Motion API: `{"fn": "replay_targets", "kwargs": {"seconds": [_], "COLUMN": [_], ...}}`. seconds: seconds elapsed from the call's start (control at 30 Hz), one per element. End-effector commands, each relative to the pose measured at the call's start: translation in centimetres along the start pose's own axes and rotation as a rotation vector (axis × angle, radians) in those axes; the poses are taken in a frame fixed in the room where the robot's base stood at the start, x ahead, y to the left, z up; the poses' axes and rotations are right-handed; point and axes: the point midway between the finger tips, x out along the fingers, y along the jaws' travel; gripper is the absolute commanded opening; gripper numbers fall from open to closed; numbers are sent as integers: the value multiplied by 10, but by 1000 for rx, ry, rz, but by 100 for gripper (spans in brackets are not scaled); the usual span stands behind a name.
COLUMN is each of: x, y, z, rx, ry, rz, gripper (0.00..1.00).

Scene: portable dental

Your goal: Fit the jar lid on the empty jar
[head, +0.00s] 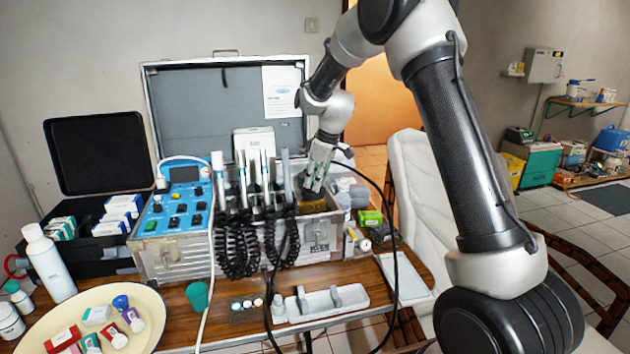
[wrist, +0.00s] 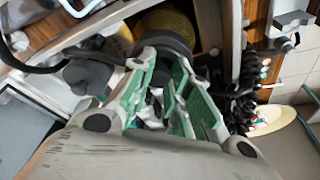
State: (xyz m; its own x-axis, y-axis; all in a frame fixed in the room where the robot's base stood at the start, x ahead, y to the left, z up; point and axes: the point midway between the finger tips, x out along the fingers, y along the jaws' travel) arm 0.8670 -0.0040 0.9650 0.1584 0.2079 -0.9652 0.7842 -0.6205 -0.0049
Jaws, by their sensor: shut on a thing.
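My gripper (head: 314,178) reaches down into the right part of the open metal case in the head view. In the wrist view my gripper (wrist: 163,68) has its green-padded fingers closed around a dark round piece, which looks like the jar lid (wrist: 166,46). A yellowish round thing, possibly the jar (wrist: 168,24), shows just beyond the dark piece. I cannot tell whether the two touch or are apart.
The metal case (head: 320,238) has dental handpieces and coiled black hoses close left of my gripper. A blue control unit (head: 178,215) stands further left. A white tray (head: 325,303) and a cream plate (head: 40,325) with small boxes lie in front. Green boxes (head: 371,218) stand right of the case.

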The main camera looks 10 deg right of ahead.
Motion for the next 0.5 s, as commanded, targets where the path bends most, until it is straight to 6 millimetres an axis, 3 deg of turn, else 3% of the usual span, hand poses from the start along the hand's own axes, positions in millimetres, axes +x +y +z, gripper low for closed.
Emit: {"fn": "replay_targets", "kwargs": {"seconds": [0.17,0.2,0.33,0.5], "x": [0,0,0,0], "y": [0,0,0,0], "z": [0,0,0,0], "rx": [0,0,0,0], "ry": [0,0,0,0], "rz": [0,0,0,0], "gripper": [0,22,43,43]}}
